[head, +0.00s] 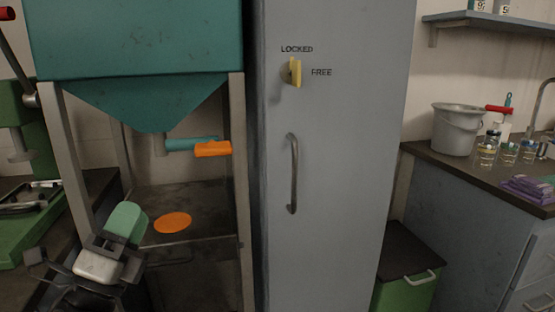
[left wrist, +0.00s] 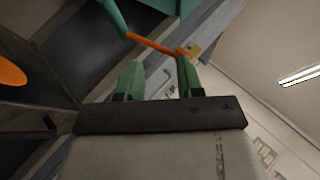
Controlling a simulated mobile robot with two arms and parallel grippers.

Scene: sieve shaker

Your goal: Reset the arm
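My left gripper (head: 126,222) is at the lower left of the head view, in front of the hopper stand. In the left wrist view its two green fingers (left wrist: 158,78) stand apart, with nothing held between them. The orange-ended handle (head: 212,149) under the teal hopper (head: 135,95) is above and to the right of the gripper in the head view. The handle also shows beyond the fingertips in the left wrist view (left wrist: 152,43), apart from them as far as I can tell. My right gripper is not in view.
An orange disc (head: 172,222) lies inside the stand, right of the gripper. A metal stand post (head: 240,190) and a tall grey cabinet (head: 340,150) rise to the right. A green press (head: 20,150) stands at left. A counter with a bucket (head: 455,130) is at right.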

